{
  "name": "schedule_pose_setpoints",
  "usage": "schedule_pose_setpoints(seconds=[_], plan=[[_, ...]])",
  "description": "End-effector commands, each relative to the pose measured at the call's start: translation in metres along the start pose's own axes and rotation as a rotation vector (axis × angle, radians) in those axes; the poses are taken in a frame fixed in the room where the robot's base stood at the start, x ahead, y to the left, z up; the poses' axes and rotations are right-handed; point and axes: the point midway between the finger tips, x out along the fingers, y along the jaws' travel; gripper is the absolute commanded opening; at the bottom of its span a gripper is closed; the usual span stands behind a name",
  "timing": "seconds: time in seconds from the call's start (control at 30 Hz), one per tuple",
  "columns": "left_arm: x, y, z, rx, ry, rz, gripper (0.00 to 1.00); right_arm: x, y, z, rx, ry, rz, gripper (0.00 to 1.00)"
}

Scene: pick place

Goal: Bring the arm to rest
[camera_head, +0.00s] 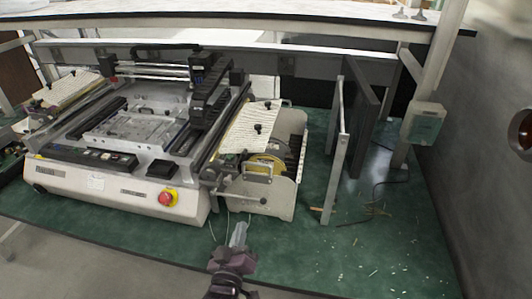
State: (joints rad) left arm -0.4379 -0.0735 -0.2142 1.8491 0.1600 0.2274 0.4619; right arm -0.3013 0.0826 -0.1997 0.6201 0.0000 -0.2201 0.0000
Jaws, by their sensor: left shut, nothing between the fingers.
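My left gripper (238,234) is in the lower middle of the head view, over the front part of the green bench top. Its fingers are together and hold nothing. It is in front of and a little right of the machine's front right corner. Part of my left arm shows below it at the bottom edge. My right gripper is not in view.
A beige machine (85,196) with a red emergency button (168,197) fills the left of the green bench top (400,265). Upright panels (336,160) stand right of it. A shelf runs overhead. The front right of the bench has only small scraps.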

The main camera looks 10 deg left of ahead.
Motion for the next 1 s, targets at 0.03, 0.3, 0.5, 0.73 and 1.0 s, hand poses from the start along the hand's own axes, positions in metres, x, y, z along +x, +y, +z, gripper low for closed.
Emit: schedule_pose_setpoints(seconds=[0.03,0.3,0.5,0.73,1.0], plan=[[0.000,0.000,0.000,0.000,-0.001,0.000,0.00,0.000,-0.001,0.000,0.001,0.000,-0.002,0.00],[-0.004,-0.011,0.005,0.093,-0.201,-0.069,0.00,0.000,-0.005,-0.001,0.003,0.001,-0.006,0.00],[-0.034,-0.025,0.010,0.264,-0.553,-0.155,0.00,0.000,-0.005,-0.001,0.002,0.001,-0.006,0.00],[-0.090,-0.036,0.002,0.442,-0.913,-0.216,0.00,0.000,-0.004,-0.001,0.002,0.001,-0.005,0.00],[-0.140,-0.041,-0.015,0.564,-1.164,-0.248,0.00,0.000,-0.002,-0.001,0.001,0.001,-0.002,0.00]])
